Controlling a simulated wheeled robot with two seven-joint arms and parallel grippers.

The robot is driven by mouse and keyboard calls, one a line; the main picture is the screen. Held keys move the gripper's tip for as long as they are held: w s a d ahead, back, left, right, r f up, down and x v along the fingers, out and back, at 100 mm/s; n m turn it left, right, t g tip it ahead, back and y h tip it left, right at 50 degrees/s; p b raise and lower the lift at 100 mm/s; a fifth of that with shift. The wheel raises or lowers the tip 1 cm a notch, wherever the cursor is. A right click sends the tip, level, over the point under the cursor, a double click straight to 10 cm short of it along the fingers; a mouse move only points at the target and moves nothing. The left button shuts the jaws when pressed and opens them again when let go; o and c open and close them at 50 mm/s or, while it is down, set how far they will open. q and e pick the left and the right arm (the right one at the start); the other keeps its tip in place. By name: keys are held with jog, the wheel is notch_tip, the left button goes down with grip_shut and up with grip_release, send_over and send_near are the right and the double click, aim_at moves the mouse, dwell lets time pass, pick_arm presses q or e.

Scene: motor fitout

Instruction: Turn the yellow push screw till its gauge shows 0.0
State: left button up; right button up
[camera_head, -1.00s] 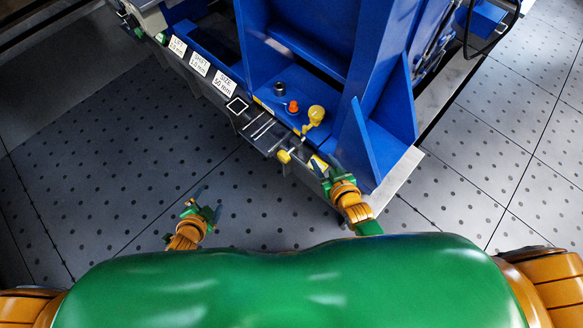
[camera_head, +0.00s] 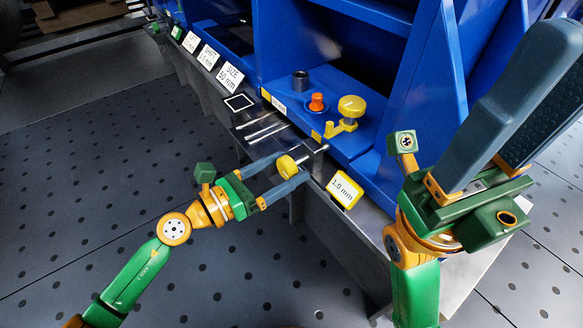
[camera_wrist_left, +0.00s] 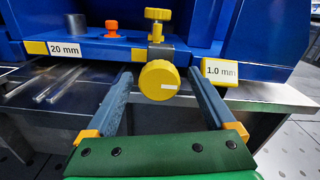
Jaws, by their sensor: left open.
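The yellow push screw (camera_head: 286,167) is a round knob low on the front of the blue fixture, with a white mark on its face in the left wrist view (camera_wrist_left: 159,82). Its yellow-framed gauge (camera_head: 344,190) reads 1.0 mm, also in the left wrist view (camera_wrist_left: 220,72). My left gripper (camera_head: 295,166) is open, its two fingers on either side of the knob. The left wrist view shows a gap between the knob and each finger. My right gripper (camera_head: 535,75) is large at the right, raised near the camera; its fingers look apart and empty.
A yellow screw with a round head (camera_head: 351,106), an orange knob (camera_head: 317,102) and a dark cylinder (camera_head: 300,80) stand on the blue fixture (camera_head: 385,75). Metal rods (camera_head: 265,130) lie on the bench ledge. A SIZE 50 mm label (camera_head: 231,76) stands left. The floor in front is clear.

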pick_arm(q)
jog(key=shift+x, duration=1.05)
jog(key=c, duration=1.4)
jog(key=shift+n, duration=0.3)
